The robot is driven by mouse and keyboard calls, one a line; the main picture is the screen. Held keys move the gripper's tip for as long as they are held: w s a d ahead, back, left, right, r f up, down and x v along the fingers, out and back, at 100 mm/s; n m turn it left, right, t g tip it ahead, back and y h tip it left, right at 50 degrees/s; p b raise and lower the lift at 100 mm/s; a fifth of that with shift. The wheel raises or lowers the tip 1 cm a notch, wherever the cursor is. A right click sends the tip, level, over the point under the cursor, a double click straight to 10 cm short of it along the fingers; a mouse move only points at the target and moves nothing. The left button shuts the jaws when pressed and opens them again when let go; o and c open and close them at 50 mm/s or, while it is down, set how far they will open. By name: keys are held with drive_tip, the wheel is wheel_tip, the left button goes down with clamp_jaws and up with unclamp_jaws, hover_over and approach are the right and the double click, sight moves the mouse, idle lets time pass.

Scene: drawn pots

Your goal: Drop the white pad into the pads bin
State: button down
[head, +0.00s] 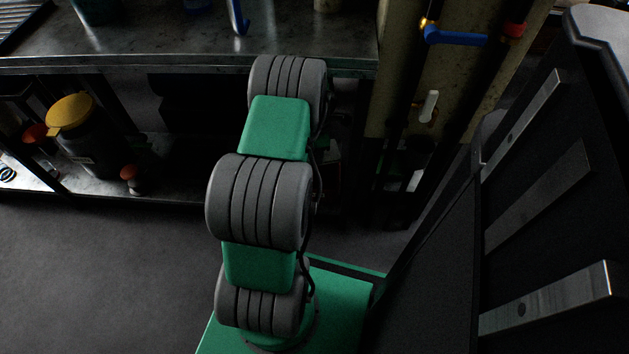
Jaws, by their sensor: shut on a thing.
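My gripper is not in view; only my green and grey arm shows, reaching up the middle of the head view toward the bench. I cannot make out the white pad for certain. A small white piece (428,106) shows in front of the tan panel right of my arm, and I cannot tell what it is. No bin that I can name as the pads bin shows.
A metal bench (190,45) runs along the top left. Its lower shelf (95,188) holds a dark container with a yellow lid (70,113). A blue-handled pipe (455,38) is at the upper right. A dark unit with metal strips (545,195) stands right. Grey floor (90,275) is clear at lower left.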

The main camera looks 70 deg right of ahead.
wheel_tip(320, 180, down, 5)
drive_tip(key=b, duration=0.3)
drive_tip(key=shift+r, duration=0.1)
drive_tip(key=c, duration=1.2)
unclamp_jaws()
drive_tip(key=shift+c, duration=0.2)
drive_tip(key=shift+r, duration=0.1)
wheel_tip(320, 180, up, 6)
drive_tip(key=p, duration=0.5)
drive_tip(key=shift+r, duration=0.2)
drive_tip(key=w+a+m+b, duration=0.2)
drive_tip(key=w+a+b, duration=0.1)
drive_tip(key=w+a, duration=0.45)
drive_tip(key=w+a+r+m, duration=0.1)
drive_tip(key=w+a+r, duration=0.8)
drive_tip(key=w+r, duration=0.2)
drive_tip(key=shift+w, duration=0.95)
